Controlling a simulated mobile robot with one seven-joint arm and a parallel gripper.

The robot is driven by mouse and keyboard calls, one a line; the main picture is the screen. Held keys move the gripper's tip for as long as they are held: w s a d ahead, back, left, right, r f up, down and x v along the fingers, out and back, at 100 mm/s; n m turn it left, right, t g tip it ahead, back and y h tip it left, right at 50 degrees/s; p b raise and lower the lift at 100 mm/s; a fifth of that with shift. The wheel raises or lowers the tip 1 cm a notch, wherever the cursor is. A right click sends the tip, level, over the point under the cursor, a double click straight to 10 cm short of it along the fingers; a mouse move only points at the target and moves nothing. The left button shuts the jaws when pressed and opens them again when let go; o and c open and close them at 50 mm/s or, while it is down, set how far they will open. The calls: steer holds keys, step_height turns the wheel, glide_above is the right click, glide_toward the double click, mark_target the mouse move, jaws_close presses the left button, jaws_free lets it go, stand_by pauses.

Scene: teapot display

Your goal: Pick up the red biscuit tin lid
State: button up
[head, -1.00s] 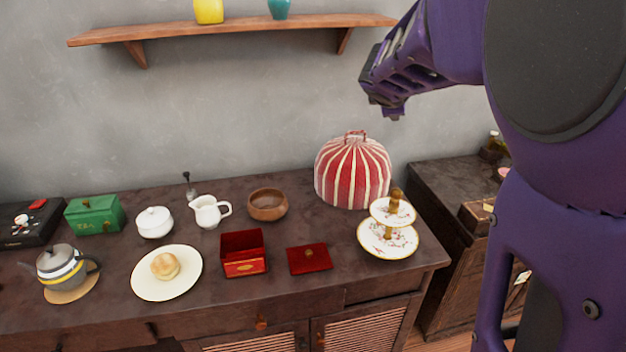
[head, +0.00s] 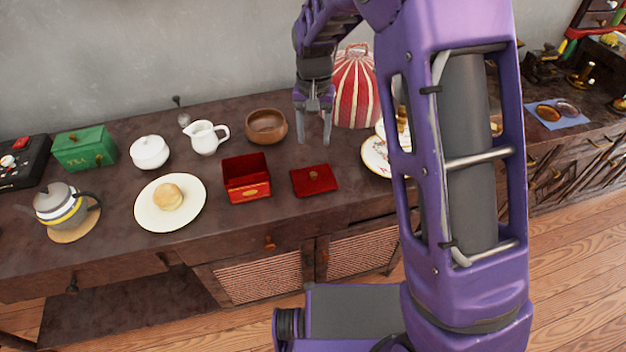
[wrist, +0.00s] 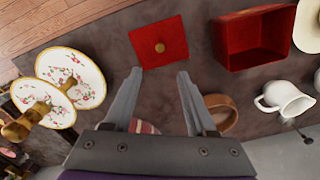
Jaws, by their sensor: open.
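The red biscuit tin lid (head: 300,184) lies flat on the dark sideboard, just right of the open red tin (head: 246,190). A small round knob (head: 313,175) stands at its middle. In the wrist view the lid (wrist: 172,34) lies beyond my fingertips, with its knob close to midway between them. My gripper (head: 313,140) is open and empty, pointing down above the sideboard, behind the lid in the head view. Both fingers also show in the wrist view (wrist: 156,74), apart from the lid.
The striped red tea cosy (head: 356,92) stands right behind my gripper. The tiered plate stand (head: 374,156) is partly hidden by my arm. A wooden bowl (head: 266,126), white jug (head: 205,138) and plate with a bun (head: 150,214) stand to the left.

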glide_above(313, 173)
steer(key=f, duration=0.6)
steer(key=shift+w+d+f+b, duration=0.1)
steer(key=shift+w+f+b, duration=0.1)
steer(key=shift+w+b, duration=0.1)
steer(key=f, duration=0.4)
steer(key=shift+s+f+b, duration=0.1)
steer(key=shift+s+b, duration=0.25)
steer(key=shift+s, duration=0.05)
steer(key=shift+f, duration=0.5)
jaws_close()
